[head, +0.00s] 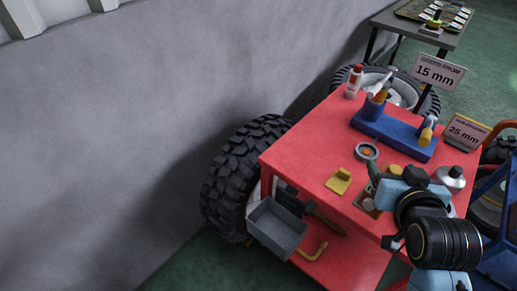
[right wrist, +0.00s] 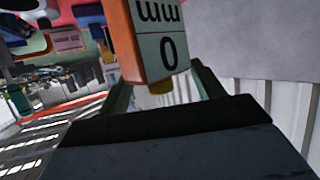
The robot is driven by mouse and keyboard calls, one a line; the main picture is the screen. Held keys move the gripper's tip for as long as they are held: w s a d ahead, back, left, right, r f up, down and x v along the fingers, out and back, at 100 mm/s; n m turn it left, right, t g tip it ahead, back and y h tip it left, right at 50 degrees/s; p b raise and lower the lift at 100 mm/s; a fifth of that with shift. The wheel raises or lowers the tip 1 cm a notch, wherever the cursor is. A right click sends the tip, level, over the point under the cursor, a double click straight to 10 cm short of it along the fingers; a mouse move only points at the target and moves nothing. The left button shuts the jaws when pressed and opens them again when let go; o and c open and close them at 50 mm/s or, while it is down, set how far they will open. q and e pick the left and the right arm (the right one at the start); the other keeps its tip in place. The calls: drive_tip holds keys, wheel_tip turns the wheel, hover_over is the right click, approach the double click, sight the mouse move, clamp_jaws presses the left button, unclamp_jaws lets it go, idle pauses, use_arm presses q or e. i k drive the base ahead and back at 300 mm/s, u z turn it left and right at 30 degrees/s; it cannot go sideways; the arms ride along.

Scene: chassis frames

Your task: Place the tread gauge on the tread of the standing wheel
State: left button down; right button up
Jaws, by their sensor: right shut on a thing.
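The tread gauge (right wrist: 150,45) is an orange block with a pale label reading "mm" and "0", upside down in the right wrist view, and a yellow tip at its lower end. My right gripper (right wrist: 163,88) is shut on it. In the head view my right gripper (head: 380,180) is above the right part of the red cart; the gauge is not clearly visible there, largely hidden by the gripper. A black knobbly wheel (head: 237,180) stands upright by the wall at the cart's left side, well left of the gripper. My left gripper is not in view.
The red cart (head: 310,143) carries a blue tool holder (head: 397,135), a yellow block (head: 339,181), a grey ring (head: 366,151), a bottle (head: 354,81) and signs. A grey bin (head: 277,228) hangs at its front. Another wheel (head: 400,90) is behind it. The grey wall is close behind the standing wheel.

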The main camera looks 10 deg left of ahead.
sight(261, 131)
drive_tip(key=k, duration=0.7)
drive_tip(key=u, duration=0.9)
drive_tip(key=i, duration=1.95)
drive_tip(key=z, duration=0.8)
